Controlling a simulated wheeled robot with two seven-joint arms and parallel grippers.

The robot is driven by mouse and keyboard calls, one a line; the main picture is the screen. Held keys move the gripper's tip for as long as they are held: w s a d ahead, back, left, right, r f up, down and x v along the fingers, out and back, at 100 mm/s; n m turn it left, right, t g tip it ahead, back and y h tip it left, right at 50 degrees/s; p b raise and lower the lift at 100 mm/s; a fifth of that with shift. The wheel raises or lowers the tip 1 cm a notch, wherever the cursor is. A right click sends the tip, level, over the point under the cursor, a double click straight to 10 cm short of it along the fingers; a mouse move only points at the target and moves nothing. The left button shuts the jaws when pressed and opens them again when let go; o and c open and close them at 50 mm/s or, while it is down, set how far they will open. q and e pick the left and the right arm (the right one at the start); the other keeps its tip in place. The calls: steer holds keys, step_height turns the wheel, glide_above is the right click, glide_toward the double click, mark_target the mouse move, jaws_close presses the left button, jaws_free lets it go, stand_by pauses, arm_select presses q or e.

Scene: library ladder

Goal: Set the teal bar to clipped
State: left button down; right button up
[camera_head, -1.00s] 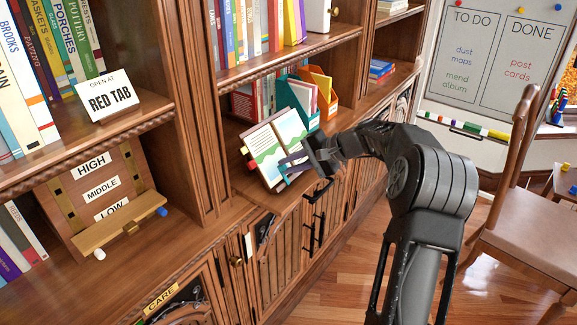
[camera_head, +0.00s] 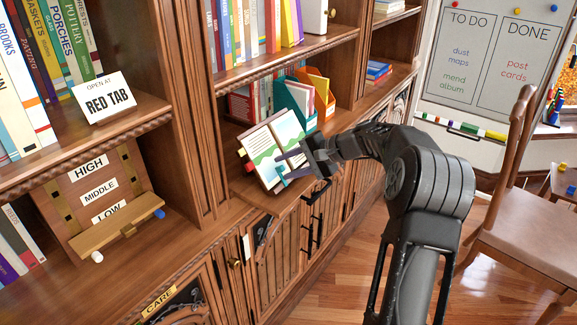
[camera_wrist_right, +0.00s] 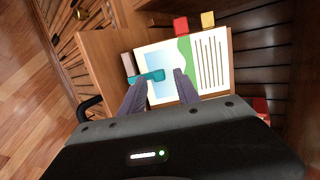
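An open book (camera_head: 267,150) with a picture page and a text page leans on a wooden stand on the shelf. It fills the middle of the right wrist view (camera_wrist_right: 205,62). The teal bar (camera_wrist_right: 150,76) lies across the picture page near the book's edge; in the head view it shows small (camera_head: 297,173) beside my fingers. My right gripper (camera_head: 284,165) is at the book with its fingers spread. In the wrist view the fingers (camera_wrist_right: 160,82) are apart, the left one close to the teal bar; contact cannot be told. My left gripper is out of view.
Red (camera_wrist_right: 181,25) and yellow (camera_wrist_right: 208,20) tabs stick out from the book's far edge. Teal (camera_head: 296,98) and orange (camera_head: 322,88) file holders stand behind it. Cabinet doors with dark handles lie below. A chair (camera_head: 525,200) stands at the right.

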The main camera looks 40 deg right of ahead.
steer(key=b+v, duration=0.1)
steer(key=v, duration=0.6)
steer(key=shift+s+d+r, duration=0.15)
steer(key=shift+s+r, duration=0.1)
steer(key=shift+s, duration=0.05)
stand_by(0.4)
